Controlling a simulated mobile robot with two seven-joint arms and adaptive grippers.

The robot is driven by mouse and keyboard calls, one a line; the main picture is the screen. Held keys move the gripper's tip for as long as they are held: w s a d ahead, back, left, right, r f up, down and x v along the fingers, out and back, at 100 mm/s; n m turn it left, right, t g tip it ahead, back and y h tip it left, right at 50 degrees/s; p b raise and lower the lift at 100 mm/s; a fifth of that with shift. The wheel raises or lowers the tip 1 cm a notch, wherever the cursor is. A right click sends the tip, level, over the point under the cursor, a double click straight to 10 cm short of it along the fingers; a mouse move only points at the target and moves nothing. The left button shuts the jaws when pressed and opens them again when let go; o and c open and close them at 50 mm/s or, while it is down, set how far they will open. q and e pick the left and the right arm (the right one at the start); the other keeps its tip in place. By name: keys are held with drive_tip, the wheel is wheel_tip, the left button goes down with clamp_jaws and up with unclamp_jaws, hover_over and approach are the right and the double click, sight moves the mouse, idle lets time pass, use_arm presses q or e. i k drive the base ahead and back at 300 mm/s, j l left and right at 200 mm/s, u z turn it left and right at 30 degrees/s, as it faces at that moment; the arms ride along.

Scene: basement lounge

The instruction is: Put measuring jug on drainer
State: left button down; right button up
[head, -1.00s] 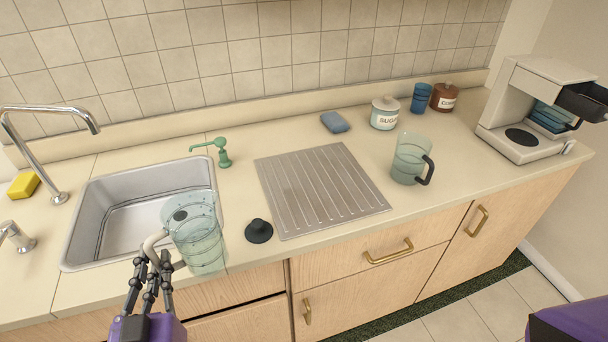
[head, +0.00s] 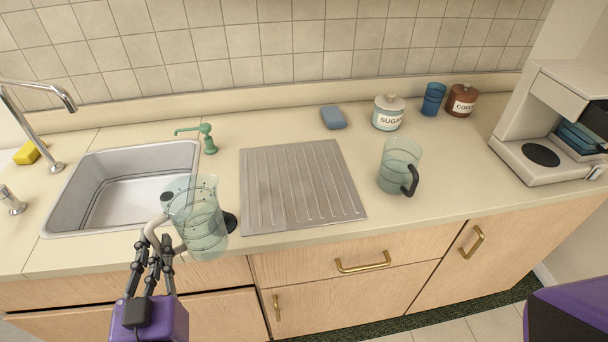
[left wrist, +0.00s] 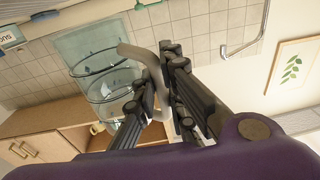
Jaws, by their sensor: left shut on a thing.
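The measuring jug (head: 203,228) is clear blue-green with marking rings and a pale handle. My left gripper (head: 158,245) is shut on its handle and holds it roughly upright at the counter's front edge, between sink and drainer. In the left wrist view the jug (left wrist: 102,75) shows beyond the fingers (left wrist: 155,92), which close around the pale handle. The drainer (head: 300,185) is a bare grey ribbed plate on the counter, just right of the jug. My right gripper is out of view; only a purple part of me shows at lower right.
A steel sink (head: 120,190) lies left of the drainer. A black plug (head: 230,222) is partly hidden behind the jug. A green soap dispenser (head: 207,138) stands behind, a blue sponge (head: 333,117) beyond the drainer. A second jug with a black handle (head: 400,165) stands to its right.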

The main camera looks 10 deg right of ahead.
sight(289, 199)
drive_tip(key=l+u, duration=0.35)
drive_tip(key=l, duration=0.55)
drive_tip(key=i+l+u, duration=0.1)
drive_tip(key=l, duration=0.45)
drive_tip(key=l+u, duration=0.1)
drive_tip(key=l, duration=0.45)
drive_tip(key=i, duration=0.05)
